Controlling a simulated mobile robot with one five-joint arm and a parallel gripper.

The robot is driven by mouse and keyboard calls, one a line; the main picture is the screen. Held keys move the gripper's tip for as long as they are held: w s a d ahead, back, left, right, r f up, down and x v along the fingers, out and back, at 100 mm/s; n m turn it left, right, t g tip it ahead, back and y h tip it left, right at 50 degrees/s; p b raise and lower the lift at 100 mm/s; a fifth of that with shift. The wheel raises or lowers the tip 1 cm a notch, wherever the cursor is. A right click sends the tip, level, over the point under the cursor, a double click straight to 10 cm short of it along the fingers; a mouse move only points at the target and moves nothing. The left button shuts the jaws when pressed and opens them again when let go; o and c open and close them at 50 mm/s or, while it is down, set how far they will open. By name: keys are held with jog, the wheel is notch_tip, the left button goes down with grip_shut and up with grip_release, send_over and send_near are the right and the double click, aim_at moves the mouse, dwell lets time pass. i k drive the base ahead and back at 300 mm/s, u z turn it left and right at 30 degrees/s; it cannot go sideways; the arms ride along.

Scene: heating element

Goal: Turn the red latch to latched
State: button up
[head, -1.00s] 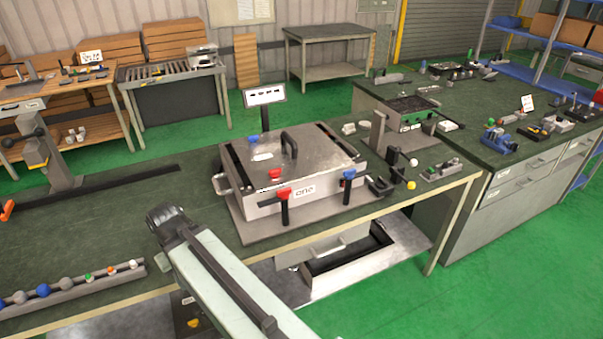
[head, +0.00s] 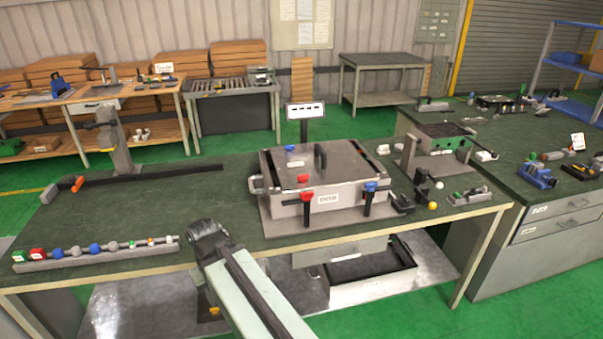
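The metal box (head: 270,205) stands on the green workbench, its lid down with a black handle on top. The red latch (head: 306,195) is on the front face, left of the label, with a dark stem hanging down below its red head. A blue latch (head: 370,187) is on the same face to the right. A smaller red piece (head: 303,178) and a blue piece (head: 290,148) sit on the lid. My gripper (head: 207,235) is at the bench's front edge, left of the box and apart from the red latch. Its fingers are not clear enough to read.
A rail of small balls and blocks (head: 95,259) lies at the bench's left front. A sign on a post (head: 305,112) stands behind the box. Bench top left of the box is mostly clear.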

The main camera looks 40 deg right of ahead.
aim_at(303, 178)
jog(key=u, duration=0.05)
jog(key=i, duration=0.85)
jog(key=z, duration=0.05)
